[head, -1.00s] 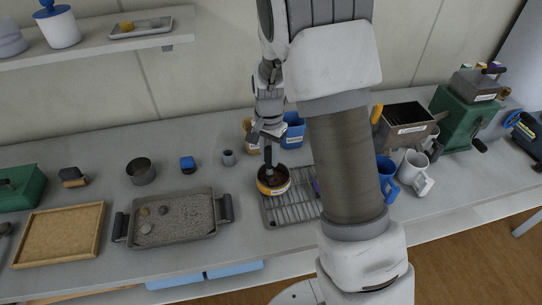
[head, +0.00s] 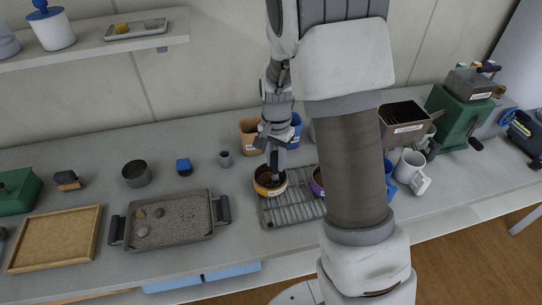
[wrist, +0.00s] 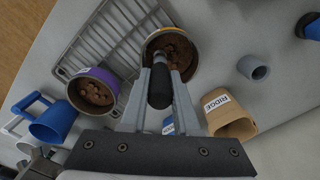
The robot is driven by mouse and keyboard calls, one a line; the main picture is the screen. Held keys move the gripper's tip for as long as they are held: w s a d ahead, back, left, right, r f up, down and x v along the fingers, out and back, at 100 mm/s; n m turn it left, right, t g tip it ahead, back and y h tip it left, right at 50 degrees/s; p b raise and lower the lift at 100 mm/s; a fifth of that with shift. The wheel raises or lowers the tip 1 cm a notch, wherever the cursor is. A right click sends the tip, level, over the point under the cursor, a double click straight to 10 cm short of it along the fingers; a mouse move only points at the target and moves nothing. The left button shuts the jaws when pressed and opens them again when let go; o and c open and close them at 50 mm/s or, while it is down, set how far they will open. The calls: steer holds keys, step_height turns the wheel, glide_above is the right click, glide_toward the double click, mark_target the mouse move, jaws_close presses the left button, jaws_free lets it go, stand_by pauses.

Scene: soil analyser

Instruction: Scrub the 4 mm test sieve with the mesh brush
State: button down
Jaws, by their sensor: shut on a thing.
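My gripper (head: 273,148) is shut on the dark, upright handle of the mesh brush (wrist: 160,88). The handle points down into a round sieve with an orange-yellow band (head: 270,182), on the wire rack. This sieve also shows in the wrist view (wrist: 146,52), with brown lumps inside. The brush's lower end is hidden, so contact with the mesh cannot be told. A second sieve, with a purple band (wrist: 75,88), stands beside it on the rack and also holds brown lumps. I cannot read a size label on either sieve.
The wire rack (head: 292,210) lies under the sieves. A tan RIDGE cup (wrist: 232,118) and blue cups stand behind. A soil tray (head: 172,222), dark ring (head: 137,174) and small grey cup (head: 225,159) stand to the left. White mugs (head: 410,170) stand right of my arm.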

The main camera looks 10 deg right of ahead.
steer(key=shift+s+d, duration=0.1)
steer(key=shift+s, duration=0.15)
steer(key=shift+s+d+f, duration=0.1)
steer(key=shift+s+d, duration=0.25)
steer(key=shift+s, duration=0.45)
steer(key=shift+s+d+f, duration=0.1)
steer(key=shift+s+d, duration=0.2)
steer(key=shift+s, duration=0.45)
steer(key=shift+s+r, duration=0.1)
steer(key=shift+r, duration=0.05)
steer(key=shift+w+a+r, duration=0.1)
steer(key=shift+w+a, duration=0.25)
steer(key=shift+w, duration=0.5)
steer(key=shift+w+a+r, duration=0.1)
steer(key=shift+w+a, duration=0.2)
steer(key=shift+w, duration=0.65)
steer(key=shift+w, duration=0.1)
